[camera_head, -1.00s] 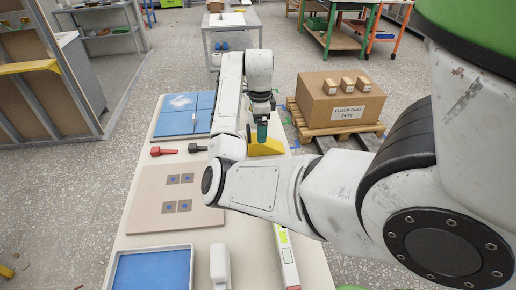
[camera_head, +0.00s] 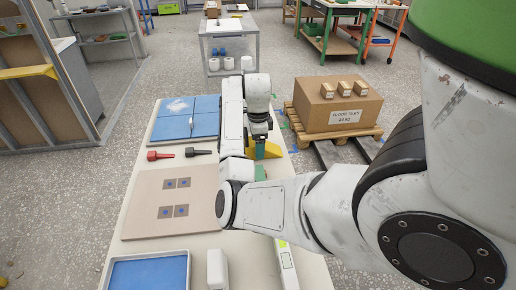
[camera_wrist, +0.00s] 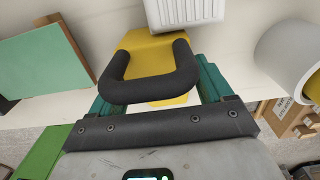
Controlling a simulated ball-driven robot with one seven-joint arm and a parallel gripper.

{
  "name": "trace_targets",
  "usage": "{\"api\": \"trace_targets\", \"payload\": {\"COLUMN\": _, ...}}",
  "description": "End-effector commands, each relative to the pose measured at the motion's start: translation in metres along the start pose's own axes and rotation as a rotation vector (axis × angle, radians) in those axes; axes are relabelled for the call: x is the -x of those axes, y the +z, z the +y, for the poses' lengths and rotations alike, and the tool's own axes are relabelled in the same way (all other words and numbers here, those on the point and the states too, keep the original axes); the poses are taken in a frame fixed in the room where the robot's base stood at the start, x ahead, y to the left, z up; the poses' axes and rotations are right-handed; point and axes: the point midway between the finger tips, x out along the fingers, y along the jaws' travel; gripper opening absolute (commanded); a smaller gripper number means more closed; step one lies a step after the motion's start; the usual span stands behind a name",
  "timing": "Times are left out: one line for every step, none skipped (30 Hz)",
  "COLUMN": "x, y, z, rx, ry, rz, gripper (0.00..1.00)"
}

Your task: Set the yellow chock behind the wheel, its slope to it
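The yellow chock (camera_head: 273,149) sits on the pale table near its right edge, partly hidden by my gripper (camera_head: 260,150) in the head view. In the wrist view, the chock (camera_wrist: 152,50) lies between the two teal fingers of my gripper (camera_wrist: 160,85). A dark U-shaped bar (camera_wrist: 150,88), seemingly its handle, crosses in front of it. The fingers stand apart at either side, with a small gap visible on the right. I cannot make out the slope's direction. No wheel can be identified with certainty; a white ribbed object (camera_wrist: 185,12) is close beyond the chock.
On the table are a blue tiled panel (camera_head: 175,127), red (camera_head: 160,155) and black (camera_head: 198,152) tools, a beige board (camera_head: 150,205) and a blue-filled tray (camera_head: 182,257). A carton (camera_head: 335,100) on a pallet stands right of it. A white cylinder (camera_wrist: 285,45) is at right in the wrist view.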

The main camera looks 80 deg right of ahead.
Motion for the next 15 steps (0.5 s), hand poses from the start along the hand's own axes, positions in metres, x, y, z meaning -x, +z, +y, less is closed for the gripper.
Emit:
{"api": "trace_targets", "payload": {"x": 0.0002, "y": 0.0000, "z": 0.0000, "rx": 0.000, "ry": 0.000, "rz": 0.000, "gripper": 0.74}}
{"api": "trace_targets", "payload": {"x": 0.0002, "y": 0.0000, "z": 0.0000, "rx": 0.000, "ry": 0.000, "rz": 0.000, "gripper": 0.72}}
{"api": "trace_targets", "payload": {"x": 0.0002, "y": 0.0000, "z": -0.0001, "rx": 0.000, "ry": 0.000, "rz": 0.000, "gripper": 0.68}}
{"api": "trace_targets", "payload": {"x": 0.0002, "y": 0.0000, "z": 0.0000, "rx": 0.000, "ry": 0.000, "rz": 0.000, "gripper": 0.65}}
{"api": "trace_targets", "payload": {"x": 0.0002, "y": 0.0000, "z": -0.0001, "rx": 0.000, "ry": 0.000, "rz": 0.000, "gripper": 0.62}}
{"api": "trace_targets", "payload": {"x": 0.0002, "y": -0.0001, "z": 0.0000, "rx": 0.000, "ry": 0.000, "rz": 0.000, "gripper": 0.58}}
{"api": "trace_targets", "payload": {"x": 0.0002, "y": -0.0001, "z": 0.0000, "rx": 0.000, "ry": 0.000, "rz": 0.000, "gripper": 0.55}}
{"api": "trace_targets", "payload": {"x": 0.0002, "y": -0.0001, "z": 0.0000, "rx": 0.000, "ry": 0.000, "rz": 0.000, "gripper": 0.52}}
{"api": "trace_targets", "payload": {"x": 0.0003, "y": -0.0001, "z": 0.0000, "rx": 0.000, "ry": 0.000, "rz": 0.000, "gripper": 0.49}}
{"api": "trace_targets", "payload": {"x": 0.0003, "y": -0.0001, "z": 0.0000, "rx": 0.000, "ry": 0.000, "rz": 0.000, "gripper": 0.46}}
{"api": "trace_targets", "payload": {"x": 0.0003, "y": -0.0001, "z": 0.0000, "rx": 0.000, "ry": 0.000, "rz": 0.000, "gripper": 0.43}}
{"api": "trace_targets", "payload": {"x": 0.0003, "y": -0.0001, "z": 0.0000, "rx": 0.000, "ry": 0.000, "rz": 0.000, "gripper": 0.39}}
{"api": "trace_targets", "payload": {"x": 0.0003, "y": -0.0001, "z": 0.0000, "rx": 0.000, "ry": 0.000, "rz": 0.000, "gripper": 0.36}}
{"api": "trace_targets", "payload": {"x": 0.0003, "y": -0.0001, "z": 0.0000, "rx": 0.000, "ry": 0.000, "rz": 0.000, "gripper": 0.33}}
{"api": "trace_targets", "payload": {"x": 0.0003, "y": -0.0001, "z": 0.0000, "rx": 0.000, "ry": 0.000, "rz": 0.000, "gripper": 0.29}}
